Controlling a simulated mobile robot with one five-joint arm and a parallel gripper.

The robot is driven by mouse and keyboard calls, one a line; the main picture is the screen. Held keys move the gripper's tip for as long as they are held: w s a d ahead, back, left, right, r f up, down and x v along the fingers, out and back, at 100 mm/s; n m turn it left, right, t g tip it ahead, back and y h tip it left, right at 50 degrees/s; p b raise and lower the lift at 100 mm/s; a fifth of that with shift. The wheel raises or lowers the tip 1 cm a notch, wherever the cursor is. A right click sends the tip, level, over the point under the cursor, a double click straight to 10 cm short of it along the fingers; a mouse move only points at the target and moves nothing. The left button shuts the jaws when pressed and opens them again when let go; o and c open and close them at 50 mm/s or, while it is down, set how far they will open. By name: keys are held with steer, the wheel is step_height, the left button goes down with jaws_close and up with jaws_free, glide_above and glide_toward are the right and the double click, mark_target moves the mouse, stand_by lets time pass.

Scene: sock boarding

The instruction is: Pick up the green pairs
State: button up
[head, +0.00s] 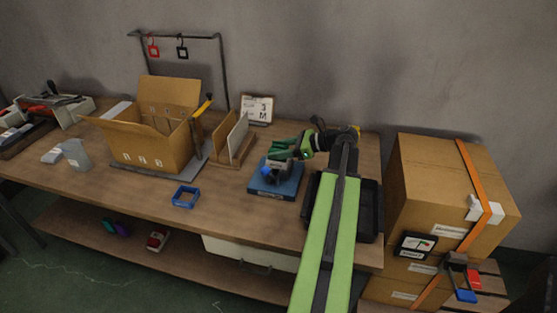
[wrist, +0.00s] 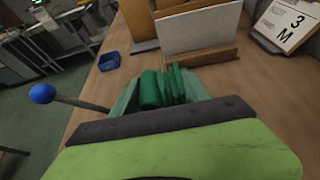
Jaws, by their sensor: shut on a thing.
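The green pairs show in the wrist view as a dark green roll (wrist: 149,91) and several upright green folds (wrist: 174,84) beside it. They sit between the pale green fingers of my gripper (wrist: 162,96), which is shut on them. In the head view the green pairs (head: 284,150) are small, at my gripper (head: 291,152), above or just behind a device on a blue base (head: 285,190). I cannot tell whether they touch the device. The arm hides part of this area.
A blue-knobbed lever (wrist: 42,93) sticks out close by on the left. Upright boards in a wooden rack (head: 233,140) and a card (head: 258,108) stand behind. An open cardboard box (head: 150,145), a blue square frame (head: 185,197) and a black tray (head: 372,225) are on the bench.

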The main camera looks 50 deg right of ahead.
jaws_close()
step_height(320, 180, up, 4)
steer(key=p, duration=0.4)
steer(key=shift+r, duration=0.2)
steer(key=s+r+p, duration=0.6)
steer(key=s+p, duration=0.1)
steer(key=s, duration=0.4)
steer(key=shift+s+a+r, duration=0.3)
steer(key=shift+s+a, duration=0.05)
